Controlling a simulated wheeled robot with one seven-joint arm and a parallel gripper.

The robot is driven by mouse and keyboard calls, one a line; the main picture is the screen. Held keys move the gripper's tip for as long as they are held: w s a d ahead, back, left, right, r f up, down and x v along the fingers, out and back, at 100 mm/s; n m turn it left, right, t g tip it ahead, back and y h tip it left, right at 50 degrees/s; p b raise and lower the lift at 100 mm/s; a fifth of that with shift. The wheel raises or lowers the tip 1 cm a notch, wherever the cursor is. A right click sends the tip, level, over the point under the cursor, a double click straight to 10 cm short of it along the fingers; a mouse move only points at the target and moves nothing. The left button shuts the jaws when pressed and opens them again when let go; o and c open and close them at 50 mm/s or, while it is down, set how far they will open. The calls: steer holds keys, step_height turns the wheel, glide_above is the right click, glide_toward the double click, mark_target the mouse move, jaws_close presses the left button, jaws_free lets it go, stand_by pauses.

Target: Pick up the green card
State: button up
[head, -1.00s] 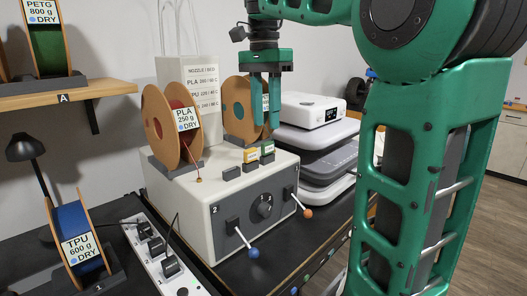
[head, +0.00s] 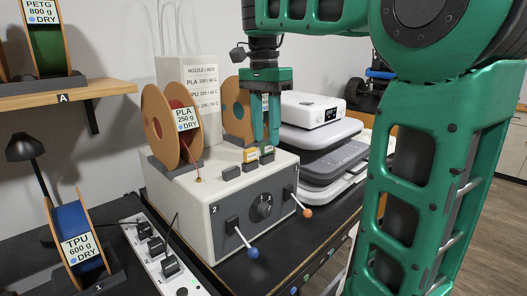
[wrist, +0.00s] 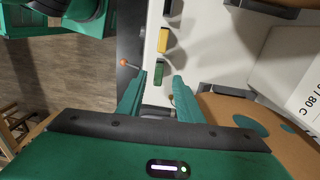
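The green card (wrist: 159,73) stands in a dark slot on top of the white control box (head: 180,205). In the head view it is mostly hidden behind my gripper's fingertips. My gripper (head: 266,144) points down just over the card. In the wrist view, my gripper (wrist: 160,79) is open, with one finger on each side of the card and a gap showing on both sides. I cannot tell how far the fingertips reach down beside it.
The yellow card (head: 250,155) stands in the neighbouring slot, close to the fingers. An empty-looking dark slot (head: 231,173) lies beyond it. A red PLA spool (head: 185,130) and another spool (head: 234,112) stand on the box. Blue-tipped (head: 253,252) and orange-tipped (head: 307,213) levers stick out in front.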

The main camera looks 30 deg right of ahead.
steer(key=shift+s+f, duration=0.1)
steer(key=shift+f, duration=0.55)
jaws_close()
